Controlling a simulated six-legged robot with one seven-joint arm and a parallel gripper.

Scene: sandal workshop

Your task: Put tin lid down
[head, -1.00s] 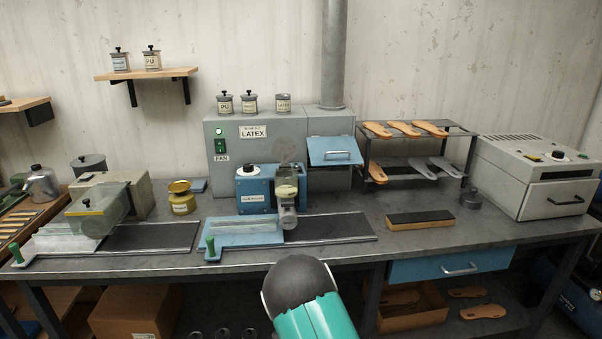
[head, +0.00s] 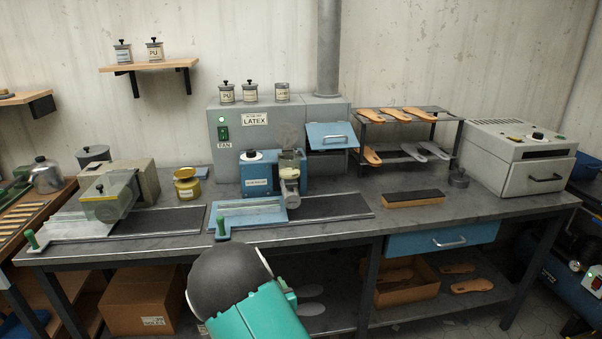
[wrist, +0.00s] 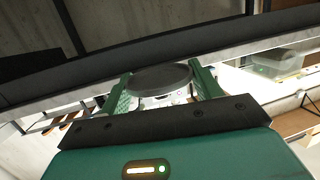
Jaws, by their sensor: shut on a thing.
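In the wrist view, my gripper (wrist: 161,82) has its two green fingers on either side of a dark round disc, the tin lid (wrist: 160,75), and is shut on it. The lid's flat dark face shows, and its far side is hidden. In the head view my arm hides most of the gripper, low in front of the bench, and the lid cannot be made out there. An open-looking tin without a knob (head: 282,92) stands on the grey latex box, beside two knobbed, lidded tins (head: 238,93). A yellow tin (head: 187,188) stands on the bench.
The grey workbench (head: 340,229) carries a blue roller machine (head: 256,182), a glass-guarded machine (head: 110,195), a brush block (head: 412,199), a small dark knobbed object (head: 458,179) and a grey oven (head: 520,170). Bare bench lies around the brush block. A sandal rack (head: 440,117) stands behind.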

